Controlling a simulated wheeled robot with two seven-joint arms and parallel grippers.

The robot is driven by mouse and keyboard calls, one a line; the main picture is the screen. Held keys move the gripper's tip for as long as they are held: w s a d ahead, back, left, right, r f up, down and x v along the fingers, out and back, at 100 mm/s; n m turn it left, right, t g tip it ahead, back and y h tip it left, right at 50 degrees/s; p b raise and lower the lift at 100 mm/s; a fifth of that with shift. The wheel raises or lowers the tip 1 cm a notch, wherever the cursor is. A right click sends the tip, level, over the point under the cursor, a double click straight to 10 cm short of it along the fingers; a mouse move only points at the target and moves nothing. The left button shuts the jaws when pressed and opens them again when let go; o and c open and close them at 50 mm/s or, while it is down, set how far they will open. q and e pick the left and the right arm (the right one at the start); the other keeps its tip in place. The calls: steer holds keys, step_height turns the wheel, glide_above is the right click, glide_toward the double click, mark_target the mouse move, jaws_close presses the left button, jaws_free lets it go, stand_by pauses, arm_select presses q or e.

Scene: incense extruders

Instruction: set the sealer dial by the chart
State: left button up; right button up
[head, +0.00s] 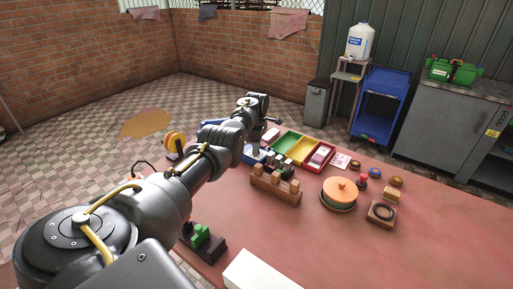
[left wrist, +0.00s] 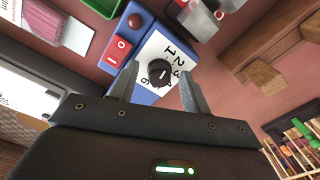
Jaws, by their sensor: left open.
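The blue sealer (head: 256,155) is at the far left end of the table, partly hidden behind my left arm. In the left wrist view its blue body (left wrist: 142,96) carries a white dial plate (left wrist: 152,48) with black numbers, a black round dial knob (left wrist: 159,72) and a red rocker switch (left wrist: 117,48). My left gripper (left wrist: 160,84) is open, its fingers on either side of the knob; I cannot tell whether they touch it.
Green, yellow and red trays (head: 294,148) stand beside the sealer. A wooden block rack (head: 275,186), a round lidded pot (head: 339,192) and small jars occupy the middle of the red table (head: 320,240). A green part on a dark base (head: 205,243) sits near the front edge.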

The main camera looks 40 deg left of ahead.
arm_select(q)
steer(key=c, duration=1)
arm_select(e)
steer(key=shift+s, duration=0.35)
